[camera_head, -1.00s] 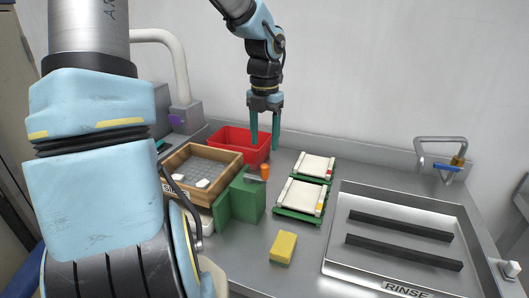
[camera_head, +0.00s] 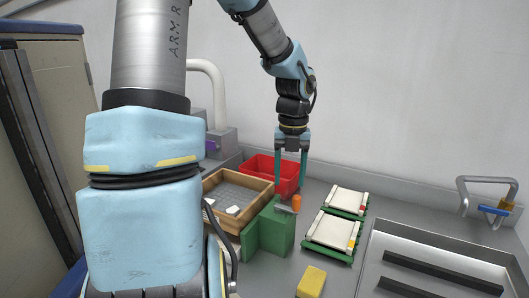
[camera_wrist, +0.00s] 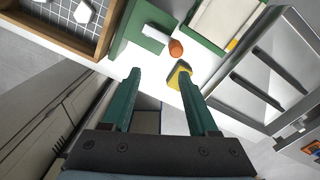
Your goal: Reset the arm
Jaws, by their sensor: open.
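My gripper (camera_head: 290,168) hangs from my arm in front of the red bin (camera_head: 258,166) in the head view, fingers pointing down. Its two green fingers are apart with nothing between them. In the wrist view the open fingers (camera_wrist: 158,82) point toward the counter. The green block with an orange-tipped handle (camera_wrist: 175,47) and the yellow sponge (camera_wrist: 178,73) lie beyond the fingertips there.
A wooden-framed tray (camera_head: 262,196) with white pieces stands left of the green block (camera_head: 272,230). Two green-framed white panels (camera_head: 331,231) lie to the right. The metal rinse basin (camera_head: 410,240) is at far right. A cabinet (camera_head: 55,110) stands at far left.

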